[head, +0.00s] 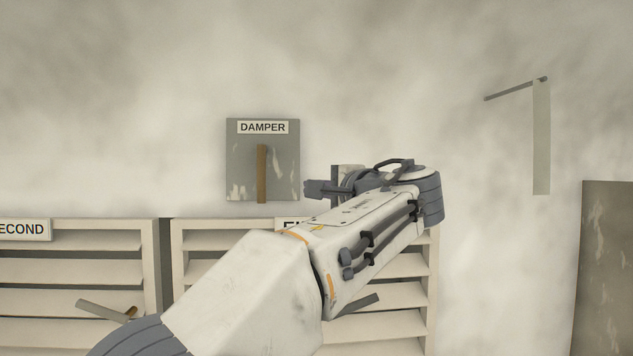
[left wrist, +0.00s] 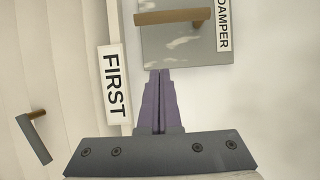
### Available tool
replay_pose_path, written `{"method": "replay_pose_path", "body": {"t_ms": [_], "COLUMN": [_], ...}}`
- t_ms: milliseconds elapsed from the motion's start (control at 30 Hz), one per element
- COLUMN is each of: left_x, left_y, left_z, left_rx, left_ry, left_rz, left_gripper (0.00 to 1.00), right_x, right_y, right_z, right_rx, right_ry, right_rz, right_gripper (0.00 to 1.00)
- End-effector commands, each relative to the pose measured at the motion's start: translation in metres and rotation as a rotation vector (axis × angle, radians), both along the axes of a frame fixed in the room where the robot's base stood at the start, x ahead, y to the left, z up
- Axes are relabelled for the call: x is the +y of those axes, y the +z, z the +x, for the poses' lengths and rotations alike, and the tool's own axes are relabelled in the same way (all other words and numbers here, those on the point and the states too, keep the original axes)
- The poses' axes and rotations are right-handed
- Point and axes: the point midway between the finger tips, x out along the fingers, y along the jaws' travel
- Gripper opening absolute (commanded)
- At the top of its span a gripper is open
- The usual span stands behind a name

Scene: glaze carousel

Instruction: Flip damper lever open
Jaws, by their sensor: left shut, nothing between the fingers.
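The damper lever (head: 262,174) is a brown bar standing upright on a worn grey plate (head: 237,163) fixed to the wall, under a DAMPER label (head: 262,127). The lever also shows in the left wrist view (left wrist: 170,17), lying across the top of that turned picture. My left gripper (head: 307,188) is shut and empty, just right of the plate in the head view and apart from the lever. In the left wrist view its closed fingers (left wrist: 160,74) point toward the plate's edge. My right gripper is not in view.
Below are slatted panels labelled SECOND (head: 24,229) and FIRST (left wrist: 115,82), with grey handles, one (head: 103,310) at lower left. My left arm partly covers the FIRST panel. At right a pale strip with a thin rod (head: 541,135) hangs on the wall. The wall above the plate is clear.

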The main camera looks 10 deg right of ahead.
Motion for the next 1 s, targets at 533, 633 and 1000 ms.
{"method": "replay_pose_path", "body": {"t_ms": [533,633,1000], "left_x": [0.056,0.062,0.066], "left_y": [0.002,0.001,0.0], "left_z": [0.051,0.05,0.049], "left_rx": [0.001,0.002,0.001], "left_ry": [0.001,0.0,-0.001], "left_rz": [0.0,0.0,0.0], "left_gripper": [0.0,0.0,0.0], "right_x": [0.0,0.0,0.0], "right_y": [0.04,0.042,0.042], "right_z": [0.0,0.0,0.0], "right_rx": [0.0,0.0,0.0], "right_ry": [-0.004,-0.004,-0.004], "right_rz": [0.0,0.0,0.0], "right_gripper": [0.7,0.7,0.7]}}
